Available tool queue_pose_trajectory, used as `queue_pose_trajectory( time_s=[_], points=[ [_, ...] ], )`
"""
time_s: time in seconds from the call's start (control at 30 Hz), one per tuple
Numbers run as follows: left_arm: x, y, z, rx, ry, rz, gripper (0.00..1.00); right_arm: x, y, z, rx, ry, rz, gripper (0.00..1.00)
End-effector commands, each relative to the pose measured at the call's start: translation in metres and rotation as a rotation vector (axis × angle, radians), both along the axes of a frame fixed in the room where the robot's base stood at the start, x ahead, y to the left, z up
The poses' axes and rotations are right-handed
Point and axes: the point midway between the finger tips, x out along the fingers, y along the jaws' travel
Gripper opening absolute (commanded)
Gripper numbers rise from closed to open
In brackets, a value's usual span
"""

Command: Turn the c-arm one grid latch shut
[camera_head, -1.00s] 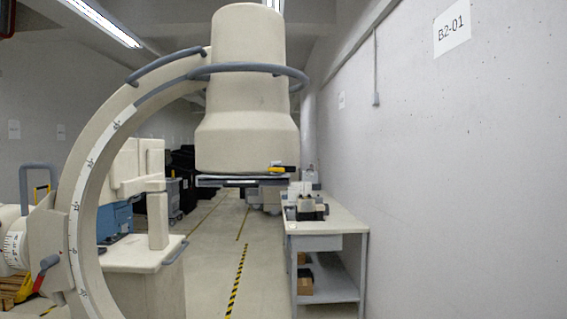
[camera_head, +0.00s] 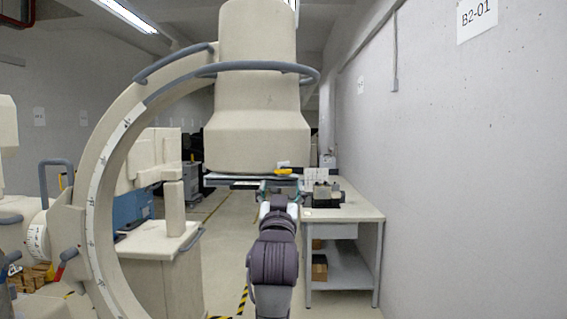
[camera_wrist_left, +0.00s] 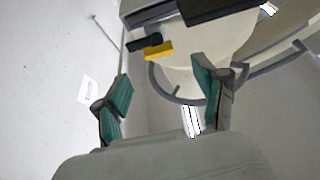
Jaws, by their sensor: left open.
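The c-arm's large cream detector housing (camera_head: 257,130) hangs at the top of the curved arm. Under it is a flat grid slab (camera_head: 225,181). The yellow latch (camera_head: 287,171) sits at the slab's right end. In the left wrist view the yellow latch (camera_wrist_left: 158,51) shows beside a black piece (camera_wrist_left: 145,42) at the slab's edge. My left gripper (camera_head: 278,188) is just below the latch in the head view. In the left wrist view my left gripper (camera_wrist_left: 164,90) has its green-padded fingers spread, with nothing between them; the latch is beyond the fingertips. My right gripper is not in view.
A grey curved rail (camera_head: 260,67) rings the housing. The curved c-arm (camera_head: 100,190) stands at left. A workbench (camera_head: 345,212) with equipment stands behind at right. A cream cabinet (camera_head: 160,265) stands at lower left.

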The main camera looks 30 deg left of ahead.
Motion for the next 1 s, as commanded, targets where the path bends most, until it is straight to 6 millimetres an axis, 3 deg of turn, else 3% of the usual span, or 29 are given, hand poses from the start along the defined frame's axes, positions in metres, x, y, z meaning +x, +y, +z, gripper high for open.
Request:
queue_pose_trajectory(
  time_s=[0.1,0.4,0.83,0.87,1.0],
  points=[
    [0.022,0.013,0.017,0.000,0.003,0.001,0.71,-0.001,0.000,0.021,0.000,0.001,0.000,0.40],
    [0.061,0.036,0.032,0.001,0.003,0.001,0.71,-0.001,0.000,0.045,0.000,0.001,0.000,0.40],
    [0.070,0.041,0.033,0.000,0.000,-0.001,0.71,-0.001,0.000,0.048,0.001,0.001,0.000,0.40],
    [0.070,0.041,0.033,0.000,0.000,-0.001,0.69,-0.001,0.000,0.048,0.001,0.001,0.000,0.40],
    [0.070,0.041,0.033,0.001,0.001,-0.001,0.46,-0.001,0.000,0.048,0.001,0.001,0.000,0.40]
  ],
)
